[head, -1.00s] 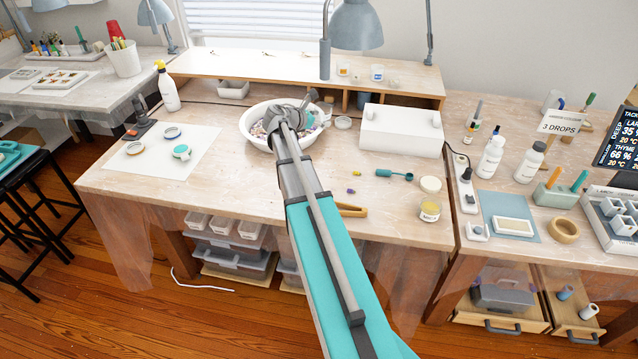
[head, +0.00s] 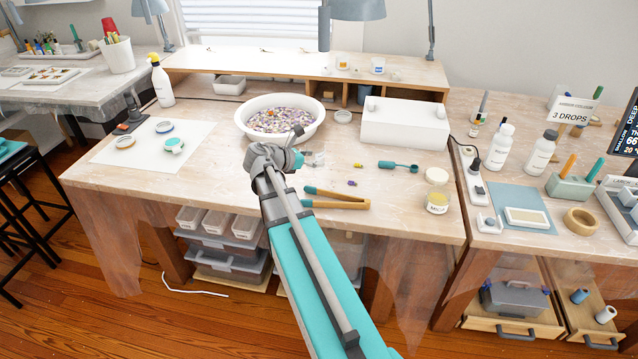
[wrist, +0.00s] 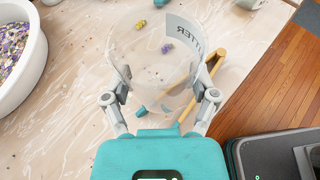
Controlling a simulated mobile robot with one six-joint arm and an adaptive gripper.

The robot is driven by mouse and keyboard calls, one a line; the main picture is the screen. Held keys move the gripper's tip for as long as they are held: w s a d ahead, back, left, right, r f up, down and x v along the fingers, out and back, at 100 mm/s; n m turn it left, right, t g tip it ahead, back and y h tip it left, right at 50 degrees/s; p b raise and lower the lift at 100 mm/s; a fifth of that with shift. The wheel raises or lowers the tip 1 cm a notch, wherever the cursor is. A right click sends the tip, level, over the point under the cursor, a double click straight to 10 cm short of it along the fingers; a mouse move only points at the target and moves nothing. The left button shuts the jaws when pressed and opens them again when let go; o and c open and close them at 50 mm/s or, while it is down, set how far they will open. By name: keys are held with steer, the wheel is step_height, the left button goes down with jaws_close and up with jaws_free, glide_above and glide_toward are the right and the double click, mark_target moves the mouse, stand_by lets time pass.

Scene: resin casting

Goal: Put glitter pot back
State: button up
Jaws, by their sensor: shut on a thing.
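In the head view the pot (head: 316,159) shows just right of my gripper (head: 298,157), in front of a white bowl (head: 243,118). The bowl is full of mixed coloured bits (head: 282,120), and it shows at the left of the wrist view (wrist: 33,75). I cannot tell the pot's height over the bench.
Tongs (head: 345,203), a teal scoop (head: 400,167) and small purple and yellow pieces lie nearby. Small pots (head: 377,66) stand on the raised shelf (head: 290,63).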

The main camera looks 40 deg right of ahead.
steer(key=shift+s+a+f, duration=0.3)
steer(key=shift+s+f, duration=0.05)
steer(key=shift+f, duration=0.05)
steer(key=b, duration=0.5)
glide_above(318, 175)
steer(key=s+a, duration=0.3)
step_height(318, 175, down, 5)
steer(key=f+b, duration=0.1)
steer(key=w+d+f+b, duration=0.1)
steer(key=f+b, duration=0.1)
steer(key=shift+w+d, duration=0.25)
steer(key=shift+d, duration=0.1)
steer(key=shift+w+d+f+b, duration=0.4)
steer(key=shift+f+b, duration=0.1)
steer(key=shift+b, duration=0.15)
steer(key=shift+w+d+f+b, duration=0.35)
steer(key=shift+w+f+b, duration=0.05)
steer(key=shift+f+b, duration=0.35)
steer(key=shift+s+f+b, duration=0.1)
steer(key=shift+f+b, duration=1.15)
steer(key=shift+b, duration=0.05)
